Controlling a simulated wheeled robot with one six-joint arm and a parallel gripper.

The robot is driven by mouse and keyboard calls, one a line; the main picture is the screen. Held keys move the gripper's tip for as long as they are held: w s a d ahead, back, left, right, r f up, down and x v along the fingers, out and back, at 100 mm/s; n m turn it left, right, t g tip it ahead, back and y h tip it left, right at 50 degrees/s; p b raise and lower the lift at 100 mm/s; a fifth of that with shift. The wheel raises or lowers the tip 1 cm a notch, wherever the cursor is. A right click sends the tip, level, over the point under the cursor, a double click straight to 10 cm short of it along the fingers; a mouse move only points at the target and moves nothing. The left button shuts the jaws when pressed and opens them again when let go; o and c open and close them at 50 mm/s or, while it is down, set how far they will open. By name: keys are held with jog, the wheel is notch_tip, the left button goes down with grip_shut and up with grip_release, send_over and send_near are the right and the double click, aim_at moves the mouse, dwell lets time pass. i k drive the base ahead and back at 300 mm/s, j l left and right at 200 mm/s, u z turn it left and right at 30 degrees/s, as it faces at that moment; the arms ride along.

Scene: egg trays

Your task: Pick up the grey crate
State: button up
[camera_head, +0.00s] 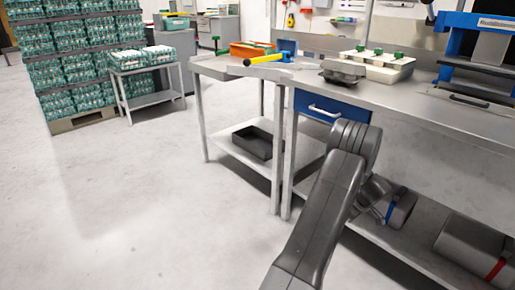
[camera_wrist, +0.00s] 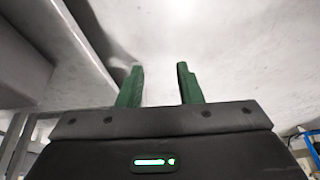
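A dark grey open crate (camera_head: 262,146) sits on the lower shelf of the small side table, left of the workbench, in the head view. My gripper (camera_wrist: 159,68) shows in the wrist view with its two green fingers apart and nothing between them. In the head view my arm reaches toward the workbench's right-hand lower part, and the fingers cannot be made out there. My gripper is apart from the crate, to its right. The crate is not recognisable in the wrist view.
The side table's legs and top (camera_head: 238,68) frame the shelf. The workbench (camera_head: 440,110) carries a tray with green-topped items (camera_head: 378,66) and a blue press. The floor in front is clear.

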aim_at(258, 142)
jog(key=i+j+u, duration=0.4)
jog(key=i, duration=0.25)
jog(key=i+u, duration=0.4)
jog(key=i, duration=0.25)
jog(key=i+j+z, duration=0.1)
jog(key=i+z, duration=0.15)
jog(key=i, duration=0.3)
jog(key=i+j+z, duration=0.3)
jog(key=i, duration=0.2)
jog(key=i+j+z, duration=0.25)
jog(key=i, duration=0.25)
